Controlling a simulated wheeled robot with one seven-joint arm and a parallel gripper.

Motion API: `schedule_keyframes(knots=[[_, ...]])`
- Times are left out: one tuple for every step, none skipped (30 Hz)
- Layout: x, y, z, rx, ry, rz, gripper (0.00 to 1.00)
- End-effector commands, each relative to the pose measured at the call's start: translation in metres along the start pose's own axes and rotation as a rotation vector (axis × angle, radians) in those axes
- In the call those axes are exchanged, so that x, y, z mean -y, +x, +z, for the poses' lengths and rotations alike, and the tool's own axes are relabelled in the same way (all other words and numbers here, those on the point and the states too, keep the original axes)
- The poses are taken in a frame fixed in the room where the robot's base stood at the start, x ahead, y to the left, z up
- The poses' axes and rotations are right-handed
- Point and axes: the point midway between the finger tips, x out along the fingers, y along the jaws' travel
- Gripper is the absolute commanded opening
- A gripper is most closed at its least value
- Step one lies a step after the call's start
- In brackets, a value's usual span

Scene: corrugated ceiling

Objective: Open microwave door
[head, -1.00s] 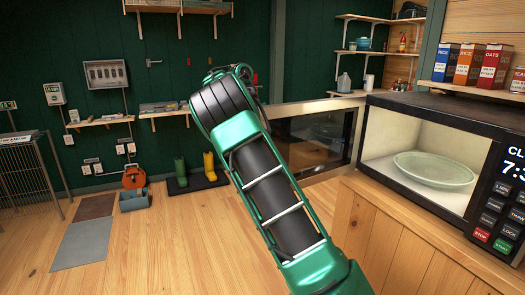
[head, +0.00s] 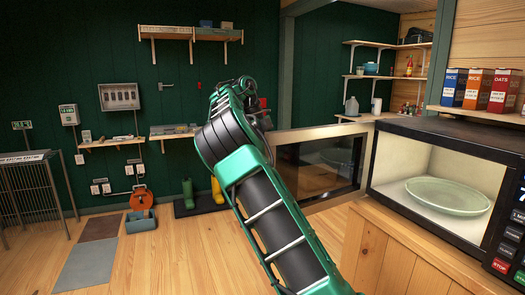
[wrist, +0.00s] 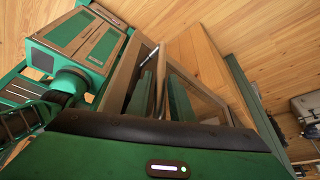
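The microwave (head: 440,133) stands on a wooden counter at the right. Its door (head: 318,165), a dark glass pane in a light metal frame, is swung wide open to the left. The lit cavity shows a pale green plate (head: 447,196). My green and black arm reaches up in front of the door's left end. It hides most of my gripper in the head view. In the wrist view, green finger-like strips near my gripper (wrist: 160,97) lie by a framed glass panel and a thin rod. I cannot tell whether they touch or grip it.
The wooden counter (head: 405,255) edges the right front. Food boxes (head: 478,88) stand on a shelf above the microwave. Boots (head: 203,192) and a toolbox (head: 141,219) are by the far green wall.

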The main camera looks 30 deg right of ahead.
Motion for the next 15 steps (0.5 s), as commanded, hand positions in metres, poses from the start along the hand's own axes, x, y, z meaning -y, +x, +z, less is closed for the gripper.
schedule_keyframes(knots=[[0.001,-0.011,0.0,-0.002,0.0,-0.004,0.2],[0.001,-0.014,-0.001,0.0,-0.001,0.0,0.2],[0.001,-0.019,0.0,0.001,-0.003,0.0,0.2],[0.001,-0.023,0.0,0.001,-0.003,0.0,0.2],[0.001,-0.028,0.0,0.0,-0.003,0.0,0.2],[0.0,-0.033,0.0,-0.001,-0.003,0.0,0.2],[0.0,-0.036,0.0,-0.002,-0.003,0.002,0.2],[0.0,-0.037,0.0,-0.002,-0.004,0.005,0.2],[0.0,-0.04,0.0,-0.002,-0.005,0.008,0.2],[0.0,-0.041,0.001,-0.002,-0.006,0.009,0.2],[0.0,-0.043,0.001,-0.003,-0.005,0.01,0.2],[0.0,-0.045,0.001,-0.003,-0.005,0.01,0.2],[0.0,-0.047,0.001,-0.003,-0.004,0.01,0.2],[0.001,-0.049,0.001,-0.003,-0.004,0.009,0.2],[0.0,-0.051,0.001,-0.003,-0.005,0.008,0.2]])
